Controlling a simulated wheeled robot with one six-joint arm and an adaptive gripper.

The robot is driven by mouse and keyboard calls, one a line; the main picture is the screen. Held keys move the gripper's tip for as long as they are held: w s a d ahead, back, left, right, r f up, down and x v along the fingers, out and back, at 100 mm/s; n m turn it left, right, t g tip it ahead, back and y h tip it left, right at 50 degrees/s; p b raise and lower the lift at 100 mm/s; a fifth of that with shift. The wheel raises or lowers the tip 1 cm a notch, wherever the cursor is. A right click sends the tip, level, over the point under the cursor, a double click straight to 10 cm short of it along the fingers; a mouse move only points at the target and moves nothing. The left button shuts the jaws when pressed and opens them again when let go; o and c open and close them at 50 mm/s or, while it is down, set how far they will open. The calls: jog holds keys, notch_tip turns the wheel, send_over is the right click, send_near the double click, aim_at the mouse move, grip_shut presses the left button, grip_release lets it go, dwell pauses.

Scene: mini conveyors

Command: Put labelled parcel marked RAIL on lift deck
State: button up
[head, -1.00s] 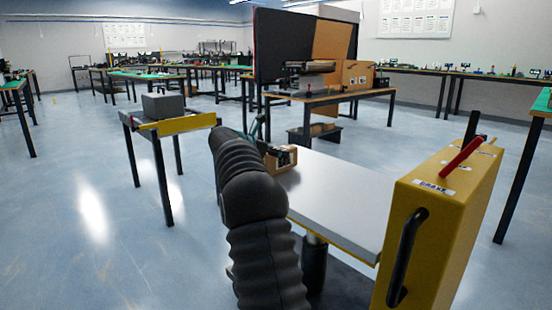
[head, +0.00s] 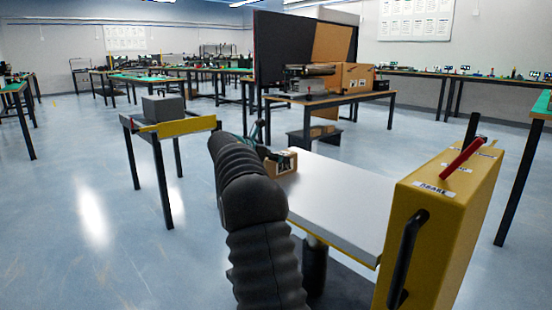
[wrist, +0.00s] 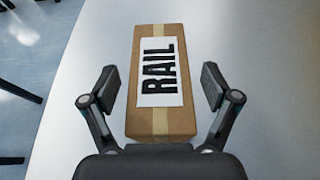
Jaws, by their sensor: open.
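The parcel marked RAIL (wrist: 157,38) is a brown cardboard box with a tape strip and a white label. It lies on the pale grey lift deck (head: 340,195), near its far left end in the head view. My gripper (wrist: 161,88) is open, with one finger on each side of the parcel and a visible gap on both sides. In the head view my arm partly hides the parcel (head: 287,162) and the near left part of the deck.
A yellow box (head: 440,235) with a black handle, a red lever and a BRAKE label stands at the deck's right end. A small table (head: 150,130) with a grey block (head: 163,108) stands at left. Open floor lies between.

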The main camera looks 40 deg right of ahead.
jog(key=p+v, duration=0.1)
jog(key=v, duration=1)
jog(key=shift+a, duration=0.35)
jog(key=shift+s+a+r, duration=0.1)
jog(key=s+a+f+m+t+y, duration=0.1)
jog(key=s+a+m+t+y, duration=0.4)
jog(key=s+a, duration=1.15)
jog(key=s+a+f+m+y, duration=0.2)
jog(key=s+a+f+m, duration=0.2)
jog(key=s, duration=0.3)
jog(key=s+a+f+m+y, duration=0.3)
jog(key=s+a+f+m, duration=0.1)
jog(key=s, duration=0.4)
jog(key=s+a+f+m+y, duration=0.3)
jog(key=s+a+f+m, duration=0.1)
jog(key=s+a, duration=0.3)
jog(key=shift+s+f+m, duration=0.2)
jog(key=shift+s+m, duration=0.55)
jog(key=shift+m, duration=0.15)
